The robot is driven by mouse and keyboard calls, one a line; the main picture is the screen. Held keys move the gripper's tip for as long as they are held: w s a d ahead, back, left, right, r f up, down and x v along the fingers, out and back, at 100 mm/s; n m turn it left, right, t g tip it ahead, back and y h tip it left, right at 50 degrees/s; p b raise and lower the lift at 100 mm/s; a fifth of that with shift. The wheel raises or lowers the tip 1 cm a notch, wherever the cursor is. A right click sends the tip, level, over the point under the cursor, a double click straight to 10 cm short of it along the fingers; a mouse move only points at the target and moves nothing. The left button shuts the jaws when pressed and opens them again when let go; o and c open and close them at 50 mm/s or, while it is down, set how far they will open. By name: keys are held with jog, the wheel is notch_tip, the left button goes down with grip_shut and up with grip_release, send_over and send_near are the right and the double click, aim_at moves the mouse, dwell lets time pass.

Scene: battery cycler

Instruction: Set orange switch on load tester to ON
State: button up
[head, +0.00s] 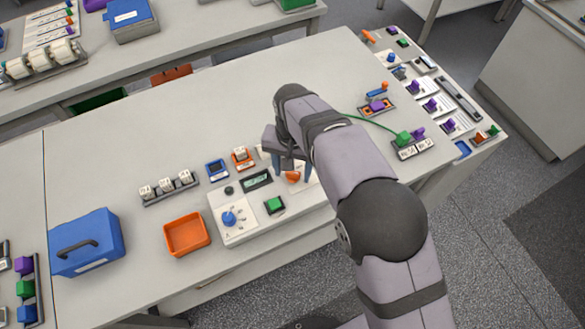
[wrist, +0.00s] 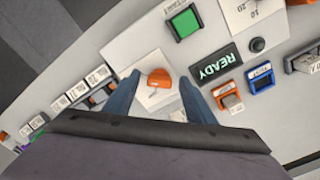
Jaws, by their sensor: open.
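The orange switch (head: 292,177) is a rounded knob on the white load tester panel (head: 236,239). In the wrist view the orange switch (wrist: 160,78) sits on a pale plate with small lettering that I cannot read. My gripper (head: 292,173) is above the right part of the panel, pointing down. In the wrist view my gripper (wrist: 159,82) has its two blue-grey fingers spread, one on each side of the knob, apart from it. A display (wrist: 214,64) on the panel reads READY. The arm hides the panel's right end in the head view.
The panel also has a green button (head: 274,205) and a blue dial (head: 229,218). An orange tray (head: 186,234) and a blue case (head: 86,242) stand to the left. Small orange (head: 242,158) and blue (head: 216,168) modules sit behind the panel. The table's back middle is clear.

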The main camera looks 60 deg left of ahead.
aim_at(293, 174)
jog(key=shift+r+b, duration=1.3)
jog(key=shift+r, duration=2.4)
jog(key=shift+w, duration=0.1)
jog(key=w+d+r+m, duration=0.1)
jog(key=w+d+m, duration=0.4)
jog(key=w+d, duration=1.9)
jog(key=d+f+m, duration=0.1)
jog(key=d+m, duration=0.1)
jog(key=d, duration=1.5)
jog(key=s+d+f+m, duration=0.3)
jog(key=s+d, duration=0.6)
jog(key=d, duration=0.4)
notch_tip(293, 174, down, 12)
jog(key=b, duration=1.1)
jog(key=shift+a, duration=0.15)
